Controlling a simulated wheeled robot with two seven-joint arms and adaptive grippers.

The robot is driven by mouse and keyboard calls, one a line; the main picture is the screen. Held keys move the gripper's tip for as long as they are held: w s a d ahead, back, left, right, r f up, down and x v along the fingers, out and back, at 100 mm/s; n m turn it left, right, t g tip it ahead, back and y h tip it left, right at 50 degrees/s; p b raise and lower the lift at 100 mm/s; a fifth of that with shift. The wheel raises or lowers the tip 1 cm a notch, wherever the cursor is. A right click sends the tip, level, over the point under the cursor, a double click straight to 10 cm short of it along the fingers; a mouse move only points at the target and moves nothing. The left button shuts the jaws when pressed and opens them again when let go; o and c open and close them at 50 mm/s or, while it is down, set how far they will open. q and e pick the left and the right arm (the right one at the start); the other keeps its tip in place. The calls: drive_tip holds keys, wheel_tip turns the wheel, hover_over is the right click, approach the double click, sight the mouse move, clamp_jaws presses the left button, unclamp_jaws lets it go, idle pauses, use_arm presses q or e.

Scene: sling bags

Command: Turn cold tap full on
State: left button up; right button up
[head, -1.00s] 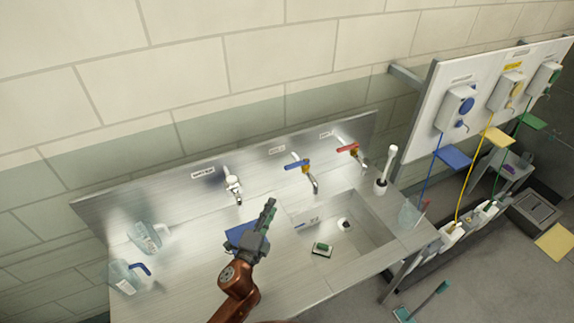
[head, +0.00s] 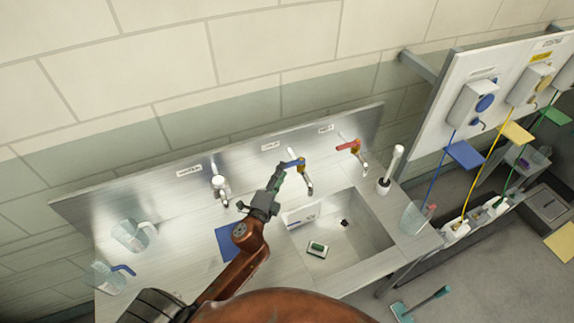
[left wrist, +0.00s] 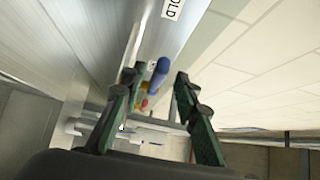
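The cold tap has a blue lever (head: 294,163) and a brass and chrome body with a spout (head: 308,186) over the sink. My left gripper (head: 278,175) is at the left end of this lever. In the left wrist view its two green-padded fingers are apart, and the blue lever (left wrist: 159,74) shows between and beyond their tips. A label reading "OLD", partly cut off, is above it (left wrist: 172,8). I cannot tell whether a finger touches the lever. My right gripper is not in view.
A red-levered tap (head: 348,146) is right of the cold tap, and a white-headed tap (head: 220,188) is left.

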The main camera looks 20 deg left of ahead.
sight(291, 164)
use_arm(q)
drive_tip(key=shift+w+a, duration=0.25)
drive_tip(key=shift+w, duration=1.4)
clamp_jaws()
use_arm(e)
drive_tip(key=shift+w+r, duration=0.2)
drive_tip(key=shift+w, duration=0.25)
